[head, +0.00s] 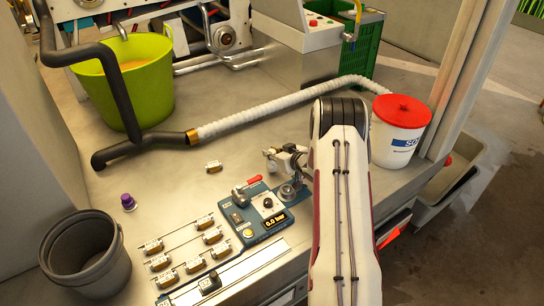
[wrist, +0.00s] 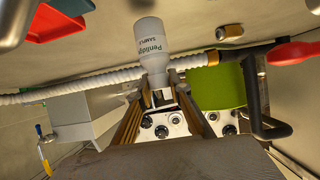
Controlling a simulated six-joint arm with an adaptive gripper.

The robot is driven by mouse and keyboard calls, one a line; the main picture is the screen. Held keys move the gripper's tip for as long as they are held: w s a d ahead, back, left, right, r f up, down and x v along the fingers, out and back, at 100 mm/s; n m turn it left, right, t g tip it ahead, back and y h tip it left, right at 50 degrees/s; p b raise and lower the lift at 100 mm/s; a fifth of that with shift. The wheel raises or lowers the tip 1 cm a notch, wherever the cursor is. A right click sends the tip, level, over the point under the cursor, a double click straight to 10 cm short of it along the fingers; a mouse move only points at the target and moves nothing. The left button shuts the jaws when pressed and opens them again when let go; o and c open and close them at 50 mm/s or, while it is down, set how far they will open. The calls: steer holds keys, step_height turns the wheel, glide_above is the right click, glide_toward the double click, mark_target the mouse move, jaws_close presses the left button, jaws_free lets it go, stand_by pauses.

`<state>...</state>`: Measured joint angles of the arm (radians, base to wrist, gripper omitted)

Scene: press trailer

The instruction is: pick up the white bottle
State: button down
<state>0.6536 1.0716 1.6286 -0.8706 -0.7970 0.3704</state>
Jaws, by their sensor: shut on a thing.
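The white bottle (wrist: 150,40) shows large in the wrist view, with green and dark lettering on its label. Its narrow neck end points toward my gripper (wrist: 158,92). The fingers are closed on the bottle at that end, one on each side. In the head view my gripper (head: 285,160) is partly hidden by my own arm, above the bench near the blue control panel.
A blue panel (head: 262,216) with a display and several small labelled parts (head: 213,236) lie nearby on the bench. A white hose (head: 270,108) runs behind. A red-lidded white bucket (head: 398,132) is right, a green tub (head: 133,85) back left, and a grey bin (head: 88,255) front left.

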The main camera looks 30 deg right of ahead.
steer(key=shift+r, duration=4)
